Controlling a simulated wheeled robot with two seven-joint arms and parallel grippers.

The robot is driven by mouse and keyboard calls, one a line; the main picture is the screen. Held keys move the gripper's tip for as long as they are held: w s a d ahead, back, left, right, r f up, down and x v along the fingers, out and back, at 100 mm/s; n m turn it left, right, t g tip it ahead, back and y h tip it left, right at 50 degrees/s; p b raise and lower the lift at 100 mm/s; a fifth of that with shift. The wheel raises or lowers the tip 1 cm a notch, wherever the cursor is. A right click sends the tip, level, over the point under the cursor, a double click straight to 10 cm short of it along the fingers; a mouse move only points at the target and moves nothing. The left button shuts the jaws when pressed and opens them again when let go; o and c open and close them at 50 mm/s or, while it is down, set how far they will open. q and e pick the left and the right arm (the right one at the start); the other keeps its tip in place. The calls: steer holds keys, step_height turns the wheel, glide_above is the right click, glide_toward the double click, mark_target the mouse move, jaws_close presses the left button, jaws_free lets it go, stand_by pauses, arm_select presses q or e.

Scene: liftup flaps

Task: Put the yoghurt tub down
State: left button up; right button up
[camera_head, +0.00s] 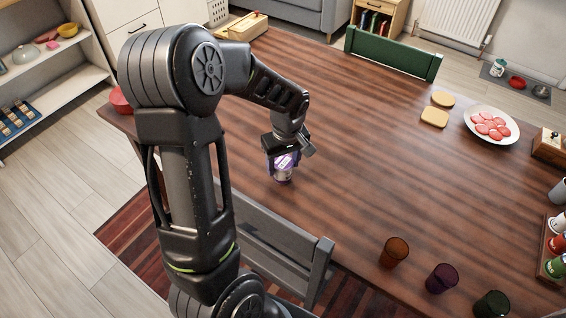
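The yoghurt tub (284,171) is small, purple and white, near the left-hand part of the wooden table. My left gripper (285,154) points down at it from above, with its fingers around the upper part of the tub, and looks shut on it. The fingers hide part of the tub. It looks roughly upright and very close to the table top, but I cannot tell whether its base touches the wood. My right gripper is not in view.
The brown table (350,140) is bare around the tub. A grey chair (275,240) stands at the near edge. Orange (394,252), purple (441,279) and dark green (491,304) cups stand at the near right. A plate (491,138) with pink slices and bread slices (436,117) lie farther right.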

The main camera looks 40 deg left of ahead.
arm_select(q)
steer(key=o, duration=0.4)
steer(key=shift+r, duration=0.1)
steer(key=r, duration=0.4)
steer(key=d+r, duration=0.1)
steer(key=r, duration=0.7)
steer(key=shift+s+d, duration=0.2)
steer(key=shift+s, duration=0.15)
